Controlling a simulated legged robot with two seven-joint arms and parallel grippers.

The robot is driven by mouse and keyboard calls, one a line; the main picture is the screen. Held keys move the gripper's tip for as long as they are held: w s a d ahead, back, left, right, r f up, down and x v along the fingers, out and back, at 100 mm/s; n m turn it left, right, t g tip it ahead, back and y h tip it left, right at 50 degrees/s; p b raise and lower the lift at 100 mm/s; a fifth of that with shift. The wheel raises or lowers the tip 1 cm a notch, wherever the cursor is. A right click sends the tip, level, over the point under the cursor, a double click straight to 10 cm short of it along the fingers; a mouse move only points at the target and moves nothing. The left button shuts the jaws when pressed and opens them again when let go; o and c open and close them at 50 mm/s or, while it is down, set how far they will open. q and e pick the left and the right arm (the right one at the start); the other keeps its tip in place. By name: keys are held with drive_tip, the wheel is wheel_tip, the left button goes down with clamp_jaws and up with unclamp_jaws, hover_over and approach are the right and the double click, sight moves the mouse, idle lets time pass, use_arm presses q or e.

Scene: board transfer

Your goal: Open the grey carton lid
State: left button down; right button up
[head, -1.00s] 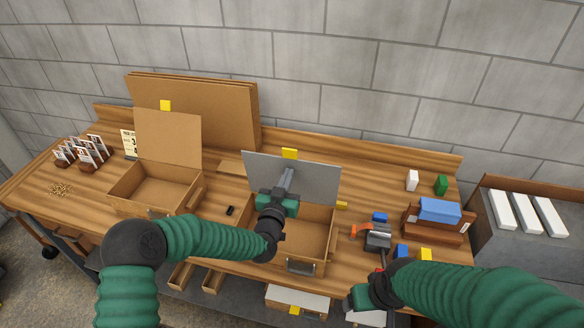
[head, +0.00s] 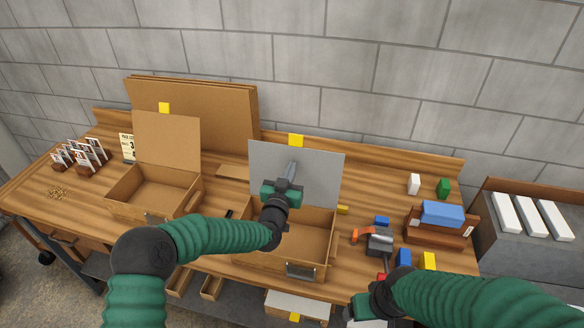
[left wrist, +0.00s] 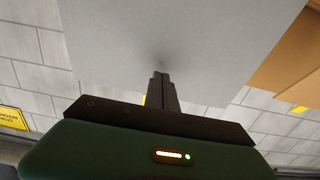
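The grey carton lid (head: 322,178) stands raised at the back of the open brown carton (head: 318,240), with a yellow tab (head: 296,140) at its top edge. My left gripper (head: 292,168) is over the carton, its fingers pointing at the lid's inner face. In the left wrist view the fingers (left wrist: 162,78) are together with nothing between them, and their tips meet or nearly meet the grey lid (left wrist: 180,35). Contact is hard to confirm. My right gripper (head: 368,304) is low at the bench's front right; its fingers are not clear.
A second open brown carton (head: 124,188) stands to the left, its lid up. Flat brown boards (head: 225,108) lean on the wall behind.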

use_arm(q)
drive_tip(key=p+v, duration=0.1)
drive_tip(key=v, duration=0.7)
idle(0.4)
drive_tip(key=s+a+f+g+y+b, duration=0.1)
drive_tip(key=s+a+f+g+y, duration=0.1)
drive_tip(key=s+a+f+g, duration=0.35)
drive_tip(key=s+a+f+g+y+b, duration=0.1)
drive_tip(key=s+a+f+g, duration=0.2)
drive_tip(key=s+a, duration=0.4)
drive_tip(key=s+a+f+n+g+y, duration=0.1)
drive_tip(key=s+a+g, duration=0.2)
drive_tip(key=s, duration=0.6)
drive_tip(key=s+a+n+g+y, duration=0.1)
drive_tip(key=s+a+n+g, duration=0.1)
drive_tip(key=s+a, duration=0.4)
drive_tip(key=s+g, duration=0.1)
drive_tip(key=s, duration=0.3)
drive_tip(key=shift+s+a+f+n+y+b, duration=0.3)
drive_tip(key=shift+a+f, duration=0.05)
drive_tip(key=shift+f, duration=0.05)
